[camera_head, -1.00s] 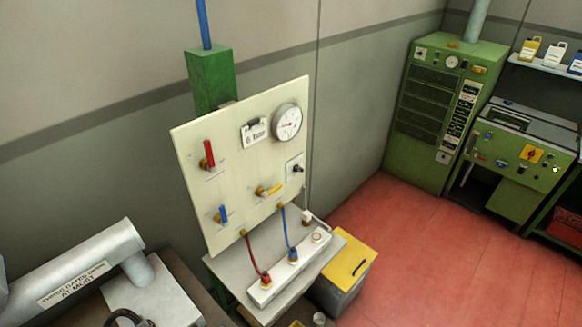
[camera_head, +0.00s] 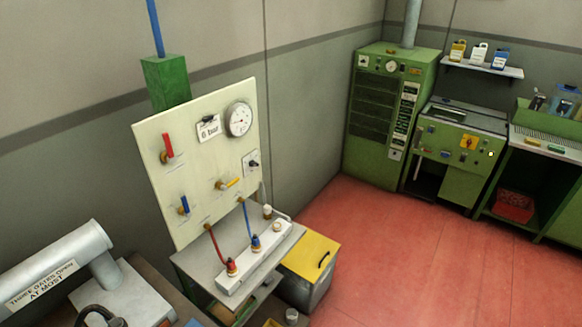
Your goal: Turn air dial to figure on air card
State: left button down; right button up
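The air card (camera_head: 208,129) is a white card in a black clip on the cream panel (camera_head: 190,112); it reads "6 bar". A round white pressure gauge (camera_head: 239,118) sits right of the card; its needle is too small to read. Below the gauge is a small black knob on a pale plate (camera_head: 251,162), which may be the air dial; its setting cannot be read. Red (camera_head: 168,146), blue (camera_head: 184,204) and yellow (camera_head: 229,183) lever valves are also on the panel. Neither of my grippers is in view.
A white block (camera_head: 254,270) with red and blue hoses stands on a small table below the panel. A yellow-lidded bin (camera_head: 311,257) is beside it. A silver pipe labelled "THREE GATES OPEN AT MOST" (camera_head: 44,282) is at lower left. The red floor (camera_head: 400,265) is clear to the right.

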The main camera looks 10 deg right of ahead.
aim_at(252, 162)
jog(key=z, duration=0.9)
jog(key=i, duration=1.05)
jog(key=u, duration=1.8)
